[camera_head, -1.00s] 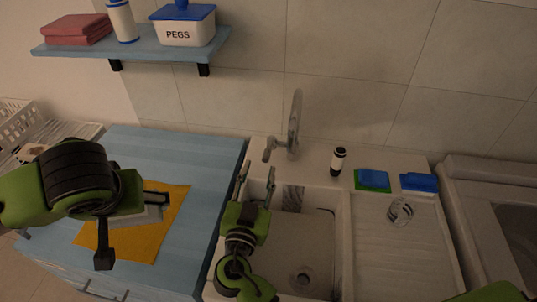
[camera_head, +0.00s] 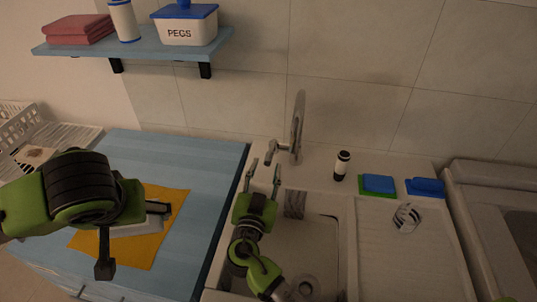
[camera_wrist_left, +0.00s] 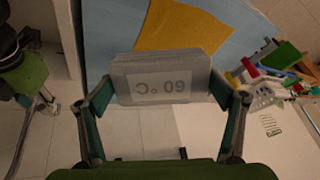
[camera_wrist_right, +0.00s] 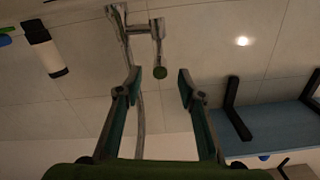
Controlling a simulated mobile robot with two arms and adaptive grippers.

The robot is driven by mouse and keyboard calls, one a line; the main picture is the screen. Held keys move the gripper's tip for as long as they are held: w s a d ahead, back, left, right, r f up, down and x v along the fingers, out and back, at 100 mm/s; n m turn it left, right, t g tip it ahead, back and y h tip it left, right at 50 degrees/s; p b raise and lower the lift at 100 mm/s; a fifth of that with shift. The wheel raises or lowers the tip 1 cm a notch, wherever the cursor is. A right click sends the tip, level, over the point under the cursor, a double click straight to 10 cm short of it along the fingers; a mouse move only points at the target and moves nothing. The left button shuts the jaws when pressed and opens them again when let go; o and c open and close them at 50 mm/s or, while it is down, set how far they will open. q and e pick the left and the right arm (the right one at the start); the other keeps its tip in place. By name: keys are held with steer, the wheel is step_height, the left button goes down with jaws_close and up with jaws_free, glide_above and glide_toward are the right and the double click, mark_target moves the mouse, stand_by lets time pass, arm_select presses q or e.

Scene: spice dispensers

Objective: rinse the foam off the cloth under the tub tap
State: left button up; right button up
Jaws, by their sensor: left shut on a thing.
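A flat yellow-orange cloth (camera_head: 150,248) lies on the blue worktop; it also shows in the left wrist view (camera_wrist_left: 190,28). I can make out no foam on it. My right gripper (camera_head: 265,172) is open and empty, just in front of the chrome tap (camera_head: 297,130), over the tub's back left corner. I cannot tell whether water runs.
The white tub (camera_head: 318,235) has a grey striped piece (camera_head: 294,204) at its back wall. A dark-capped bottle (camera_head: 341,166), a green-and-blue sponge (camera_head: 377,185), a blue item (camera_head: 425,187) and a clear glass (camera_head: 407,217) stand to the right. A shelf (camera_head: 140,48) hangs above the worktop.

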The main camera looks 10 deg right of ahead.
mark_target(267, 164)
steer(key=shift+p+x, duration=0.55)
steer(key=shift+x, duration=1.9)
jaws_close()
